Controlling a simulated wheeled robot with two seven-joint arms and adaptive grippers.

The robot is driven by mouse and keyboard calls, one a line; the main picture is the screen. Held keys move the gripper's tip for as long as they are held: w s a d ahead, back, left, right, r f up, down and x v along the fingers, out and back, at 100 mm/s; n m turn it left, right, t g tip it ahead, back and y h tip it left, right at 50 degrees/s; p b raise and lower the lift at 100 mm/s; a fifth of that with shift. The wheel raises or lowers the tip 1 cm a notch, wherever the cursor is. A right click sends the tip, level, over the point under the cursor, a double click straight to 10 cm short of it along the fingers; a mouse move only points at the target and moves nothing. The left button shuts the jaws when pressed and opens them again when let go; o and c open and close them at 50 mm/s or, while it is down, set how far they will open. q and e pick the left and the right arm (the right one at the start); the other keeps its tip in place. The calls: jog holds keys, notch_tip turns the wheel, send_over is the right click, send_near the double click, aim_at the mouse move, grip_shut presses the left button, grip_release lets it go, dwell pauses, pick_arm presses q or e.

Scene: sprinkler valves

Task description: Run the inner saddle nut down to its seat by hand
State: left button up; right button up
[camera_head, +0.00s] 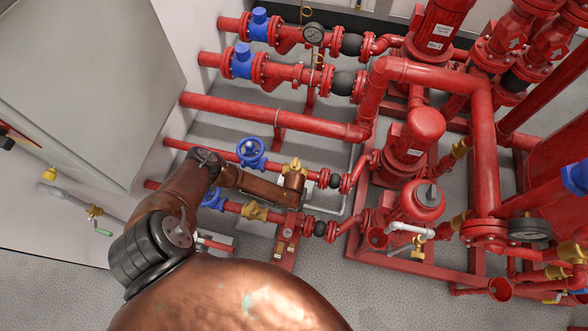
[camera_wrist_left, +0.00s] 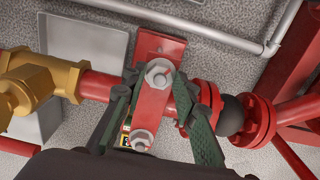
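In the left wrist view a red saddle strap (camera_wrist_left: 152,104) crosses the red pipe (camera_wrist_left: 98,86). Two silver hex nuts sit on it: the upper nut (camera_wrist_left: 159,74) and the lower nut (camera_wrist_left: 142,139), each with a stud end showing. My left gripper (camera_wrist_left: 158,86) has its two green-padded fingers spread on either side of the strap, near the upper nut, with gaps visible beside that nut. I cannot tell whether either nut is seated. In the head view my left arm reaches over the lower pipes; its fingertips are not distinguishable there. My right gripper is not in view.
A brass valve (camera_wrist_left: 30,82) lies left of the strap; a red flange (camera_wrist_left: 208,100) and black rubber joint (camera_wrist_left: 230,114) lie right. A grey conduit (camera_wrist_left: 190,24) runs behind. In the head view a blue handwheel (camera_head: 251,153) and red pump (camera_head: 410,145) stand nearby.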

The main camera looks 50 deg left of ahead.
pick_arm(q)
grip_shut()
jog(key=shift+a+f+m+b, duration=0.15)
jog(key=shift+m+b, duration=0.25)
jog(key=shift+m, duration=0.5)
jog(key=shift+s+m, duration=0.1)
jog(key=shift+m, duration=0.8)
jog(key=shift+m+b, duration=0.65)
jog(key=shift+m, duration=1.05)
